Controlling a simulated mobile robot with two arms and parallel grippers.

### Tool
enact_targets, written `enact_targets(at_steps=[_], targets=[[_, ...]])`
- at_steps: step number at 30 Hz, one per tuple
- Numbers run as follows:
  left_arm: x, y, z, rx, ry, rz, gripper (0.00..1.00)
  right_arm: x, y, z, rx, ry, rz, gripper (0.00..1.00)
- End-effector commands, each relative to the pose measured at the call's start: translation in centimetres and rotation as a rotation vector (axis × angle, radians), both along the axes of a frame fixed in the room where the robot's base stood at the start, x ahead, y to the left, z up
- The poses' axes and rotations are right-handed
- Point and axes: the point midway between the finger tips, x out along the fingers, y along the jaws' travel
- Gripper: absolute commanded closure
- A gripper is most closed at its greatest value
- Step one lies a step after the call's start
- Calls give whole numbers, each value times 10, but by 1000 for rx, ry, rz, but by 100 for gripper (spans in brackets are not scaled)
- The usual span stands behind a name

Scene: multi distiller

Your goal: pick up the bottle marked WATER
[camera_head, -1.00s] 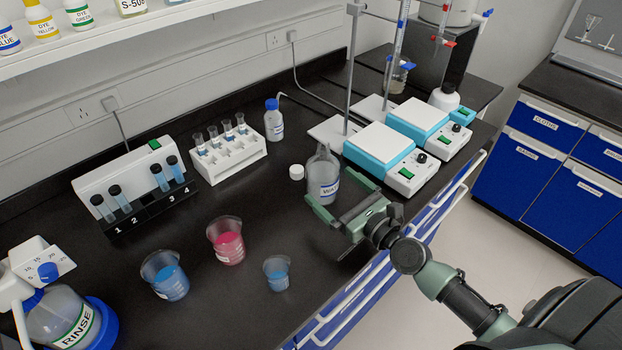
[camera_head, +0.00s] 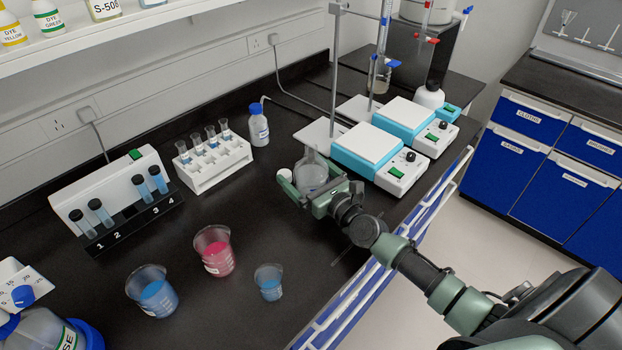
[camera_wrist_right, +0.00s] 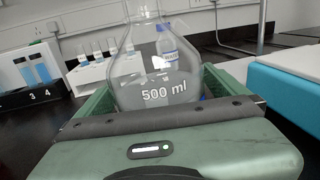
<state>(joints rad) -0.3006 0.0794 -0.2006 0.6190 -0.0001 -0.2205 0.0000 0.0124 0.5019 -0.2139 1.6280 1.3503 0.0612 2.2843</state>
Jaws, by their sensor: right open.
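In the right wrist view the bottle (camera_wrist_right: 155,75) shows a "500 ml" marking and clear contents. My right gripper (camera_head: 312,184) is open at bench height, with one green jaw on each side of the bottle's body. The bottle sits between the jaws; whether either jaw touches it I cannot tell. My left gripper is not in view.
Hotplate stirrers (camera_head: 376,146) stand close behind and right. A test tube rack (camera_head: 213,161), a small blue-capped bottle (camera_head: 259,127) and beakers (camera_head: 214,252) stand to the left.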

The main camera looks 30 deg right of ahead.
Motion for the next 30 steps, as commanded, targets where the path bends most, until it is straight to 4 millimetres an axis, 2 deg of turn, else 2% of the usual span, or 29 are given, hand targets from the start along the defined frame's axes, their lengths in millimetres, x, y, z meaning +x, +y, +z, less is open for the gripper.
enact_targets(at_steps=[5, 6, 16, 25, 30], targets=[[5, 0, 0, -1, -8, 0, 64, 0, 0, -1, 1, 0, 0, 0], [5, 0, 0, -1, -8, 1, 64, 0, 0, -1, 1, 0, 0, 6], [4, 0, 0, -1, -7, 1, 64, 0, 0, 0, 1, 0, 0, 96], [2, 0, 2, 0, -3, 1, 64, 1, 0, 5, 2, -6, -2, 96], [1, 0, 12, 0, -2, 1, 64, 1, 0, 17, 4, -6, -3, 96]])
